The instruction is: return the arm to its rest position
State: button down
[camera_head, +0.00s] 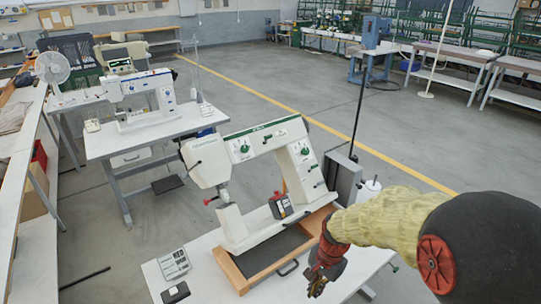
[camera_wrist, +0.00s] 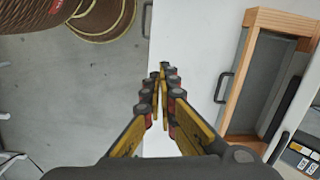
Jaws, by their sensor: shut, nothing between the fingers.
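My arm (camera_head: 385,222) reaches in from the right in the head view, in a yellowish sleeve with a black and red joint. My gripper (camera_head: 318,284) is over the front right part of the white table, right of the machine's wooden base. In the wrist view, my gripper (camera_wrist: 162,78) has its yellow and black fingers together with nothing between them. It is above the white table top, left of the wooden base.
A white and green machine (camera_head: 265,139) stands on a wooden base (camera_head: 242,281) with a handle. A calculator-like device (camera_head: 173,264) and a small black box (camera_head: 175,292) lie at the table's front left. Another machine (camera_head: 140,97) stands behind. Open floor (camera_head: 275,85) lies beyond.

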jog(key=s+d+r+n+t+b, duration=0.1)
jog(key=s+d+r+n+t, duration=0.1)
jog(key=s+r, duration=0.6)
jog(key=s+d+r+n+t+h+b, duration=0.1)
jog(key=s+d+r+n+t+b, duration=0.1)
jog(key=s+r+n, duration=0.5)
notch_tip(320, 180, up, 6)
jog(key=shift+s+d+f+t, duration=0.1)
jog(key=shift+s+d+t, duration=0.65)
jog(key=shift+s+t, duration=0.2)
